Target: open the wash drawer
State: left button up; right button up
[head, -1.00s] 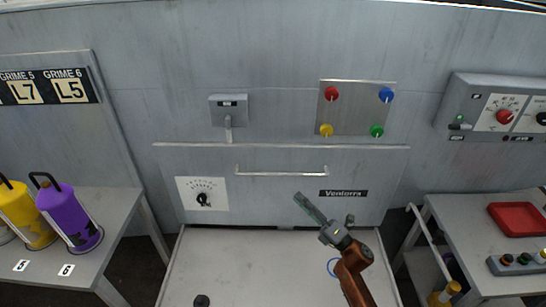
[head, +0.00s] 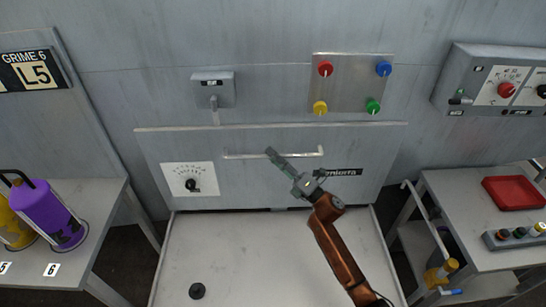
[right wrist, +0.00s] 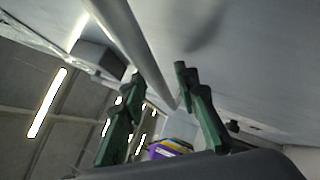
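The wash drawer has a wide grey front (head: 240,185) with a dial at its left and a name label at its right. Its front is shut flush as far as I can see. A horizontal bar handle (head: 308,154) runs across its upper part. My right gripper (head: 272,153) is at the middle of the handle and hides a little of it. In the right wrist view the handle (right wrist: 130,40) runs between the two green fingers of the right gripper (right wrist: 160,74), which are apart. I cannot tell whether either finger touches it. My left gripper is not in view.
A lever box (head: 212,90) and a panel with coloured knobs (head: 342,90) are above the drawer. A pale surface (head: 260,255) with a black knob lies below. Side tables hold purple and yellow canisters (head: 45,210) at left and a red tray (head: 513,192) at right.

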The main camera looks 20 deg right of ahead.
jog(key=shift+c, duration=0.4)
grip_shut()
dwell(0.4)
